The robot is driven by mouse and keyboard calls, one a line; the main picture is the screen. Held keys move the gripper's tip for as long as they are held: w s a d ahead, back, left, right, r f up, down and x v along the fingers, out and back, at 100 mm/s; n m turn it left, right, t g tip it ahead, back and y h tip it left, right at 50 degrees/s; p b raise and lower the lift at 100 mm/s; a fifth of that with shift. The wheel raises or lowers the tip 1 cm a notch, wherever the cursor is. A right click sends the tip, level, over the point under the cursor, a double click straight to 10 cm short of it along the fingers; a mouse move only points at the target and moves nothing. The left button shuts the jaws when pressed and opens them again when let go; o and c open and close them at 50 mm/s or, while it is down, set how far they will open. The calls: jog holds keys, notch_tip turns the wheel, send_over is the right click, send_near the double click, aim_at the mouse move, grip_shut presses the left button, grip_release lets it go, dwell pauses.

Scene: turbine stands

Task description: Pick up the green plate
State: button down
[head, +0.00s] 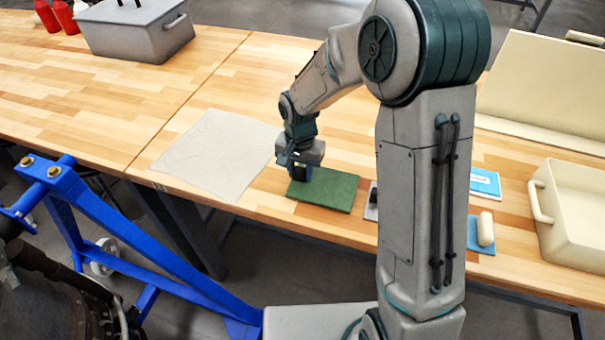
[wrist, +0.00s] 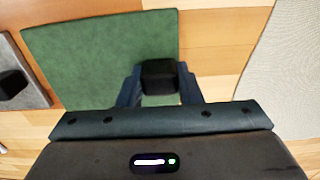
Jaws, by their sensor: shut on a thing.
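The green plate (head: 328,190) lies flat at the table's front edge in the head view, and I cannot tell any gap beneath it. In the wrist view the green plate (wrist: 90,62) fills the upper left and has a black block-shaped knob (wrist: 158,76) near its lower right part. My gripper (head: 301,172) is over the plate's left end. In the wrist view my gripper's fingers (wrist: 158,88) are on both sides of the knob and shut on it.
A grey plate with a black knob (wrist: 14,88) lies close left in the wrist view. A pale cloth sheet (head: 218,152) lies left of the plate in the head view. A cream tray (head: 575,225), a blue-and-white pad (head: 485,182) and a grey toolbox (head: 140,40) are also on the table.

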jog(key=shift+r, duration=0.5)
notch_tip(320, 180, up, 2)
jog(key=shift+r+b, duration=0.25)
jog(key=shift+b, duration=0.2)
jog(key=d+r+b, duration=0.1)
jog(key=d+r, duration=0.2)
jog(key=d, duration=0.3)
jog(key=s+d+r, duration=0.1)
jog(key=d+r, duration=0.2)
jog(key=d, duration=0.2)
jog(key=shift+d+r+b, duration=0.35)
jog(key=shift+r+b, duration=0.05)
